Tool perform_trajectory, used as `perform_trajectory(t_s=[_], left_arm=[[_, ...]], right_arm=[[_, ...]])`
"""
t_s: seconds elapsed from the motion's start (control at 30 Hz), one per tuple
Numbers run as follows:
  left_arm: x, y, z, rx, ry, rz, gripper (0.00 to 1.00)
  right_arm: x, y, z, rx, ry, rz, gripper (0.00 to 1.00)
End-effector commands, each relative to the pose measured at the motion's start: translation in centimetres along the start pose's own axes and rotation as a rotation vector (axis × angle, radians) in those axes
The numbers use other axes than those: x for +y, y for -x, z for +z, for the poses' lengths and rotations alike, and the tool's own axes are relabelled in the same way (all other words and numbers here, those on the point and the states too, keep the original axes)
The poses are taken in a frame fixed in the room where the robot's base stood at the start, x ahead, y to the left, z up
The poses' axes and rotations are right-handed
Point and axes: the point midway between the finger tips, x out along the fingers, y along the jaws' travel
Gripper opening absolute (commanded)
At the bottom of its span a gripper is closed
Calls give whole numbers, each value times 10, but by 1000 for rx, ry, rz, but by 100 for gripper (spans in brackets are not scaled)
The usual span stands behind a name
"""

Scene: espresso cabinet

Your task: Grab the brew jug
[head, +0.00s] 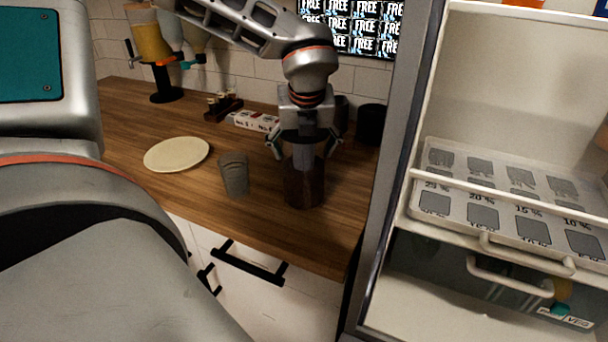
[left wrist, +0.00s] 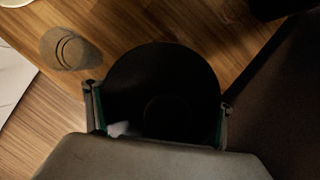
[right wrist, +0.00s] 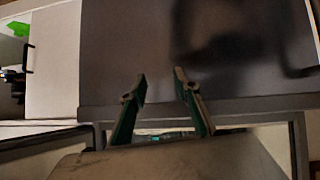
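The brew jug (head: 304,188) is a dark, brownish, see-through vessel standing upright on the wooden counter. My left gripper (head: 304,146) is above it, pointing down, with a finger on each side of its top. In the left wrist view the jug (left wrist: 160,75) is a dark round shape between the spread fingers of the left gripper (left wrist: 158,108). I cannot tell whether the fingers touch it. My right gripper (right wrist: 160,78) is partly open and empty, in front of a blurred grey panel; it is outside the head view.
A grey-brown cup (head: 234,175) stands just left of the jug, and a pale plate (head: 177,154) lies further left. A black canister (head: 371,124) is behind to the right. The cabinet's grey frame (head: 388,180) borders the counter on the right. A drawer handle (head: 248,263) is below.

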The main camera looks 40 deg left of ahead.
Motion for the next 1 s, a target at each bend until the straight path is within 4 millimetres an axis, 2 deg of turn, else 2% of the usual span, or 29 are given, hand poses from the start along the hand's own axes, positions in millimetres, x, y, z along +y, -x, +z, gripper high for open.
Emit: perform_trajectory(t_s=[0.03,0.1,0.13,0.67,1.0], left_arm=[[0,0,0,1,0,1,41],[0,-1,0,1,0,1,22],[0,-1,0,1,0,1,21],[0,1,0,1,-1,2,20],[0,19,9,-3,0,0,16]], right_arm=[[0,0,0,0,0,0,31],[0,0,0,0,0,0,31],[0,0,0,1,0,0,31],[0,0,-3,6,0,1,31],[0,0,-2,3,-1,0,31]])
